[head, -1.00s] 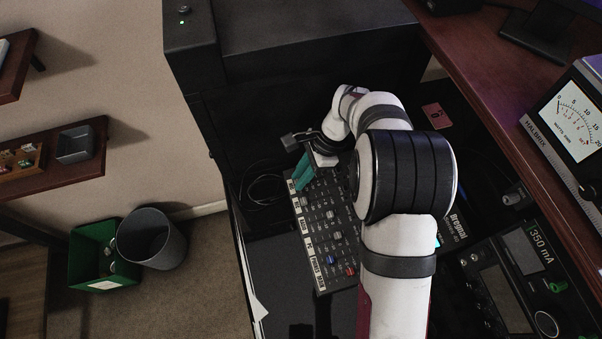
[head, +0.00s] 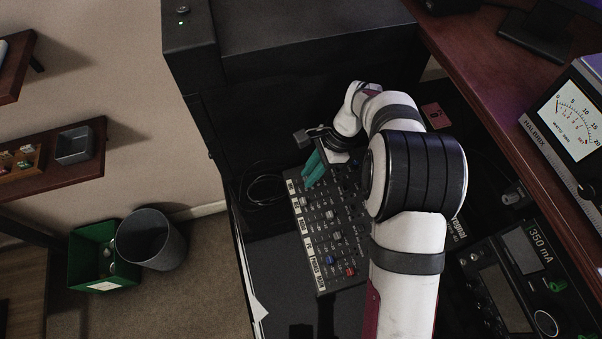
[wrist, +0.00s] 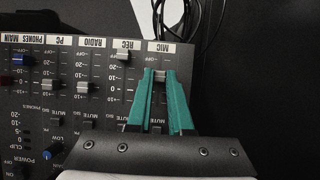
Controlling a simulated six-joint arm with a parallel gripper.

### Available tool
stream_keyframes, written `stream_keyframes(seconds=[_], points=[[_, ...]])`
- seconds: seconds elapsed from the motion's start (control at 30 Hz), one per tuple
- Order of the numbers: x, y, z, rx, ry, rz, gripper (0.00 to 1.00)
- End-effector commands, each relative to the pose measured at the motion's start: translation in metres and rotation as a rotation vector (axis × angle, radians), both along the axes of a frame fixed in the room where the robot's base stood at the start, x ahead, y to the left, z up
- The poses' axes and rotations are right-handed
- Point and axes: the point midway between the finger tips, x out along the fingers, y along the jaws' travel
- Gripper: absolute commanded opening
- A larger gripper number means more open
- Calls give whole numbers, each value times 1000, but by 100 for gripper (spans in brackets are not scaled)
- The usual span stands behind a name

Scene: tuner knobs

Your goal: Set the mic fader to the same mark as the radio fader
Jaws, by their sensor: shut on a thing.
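The mixer panel (head: 322,230) lies under my gripper, with white labels along one edge. In the wrist view the MIC label (wrist: 170,47) is at the right end of the row. My gripper (wrist: 160,80) has teal fingers, shut on the small grey mic fader cap (wrist: 159,73). The radio fader cap (wrist: 83,87) is apart to the left, around the 0 mark and farther from the labels than the mic cap. The mic cap's exact mark is partly hidden by the fingers. In the head view the fingers (head: 310,178) cover the mic fader.
The rec fader cap (wrist: 122,55) is close beside the left finger, near OFF. Black cables (head: 265,188) lie beyond the panel's MIC end.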

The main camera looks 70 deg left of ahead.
Motion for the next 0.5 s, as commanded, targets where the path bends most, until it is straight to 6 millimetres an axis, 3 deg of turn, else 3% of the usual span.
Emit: stream_keyframes(seconds=[0.13, 0.43, 0.47, 0.5], points=[[19, 1, 2, 5, -2, -2, 0], [22, 0, 2, 3, -3, 0, 0], [22, 0, 2, 3, -3, 0, 22], [22, 0, 2, 3, -3, 0, 29]])
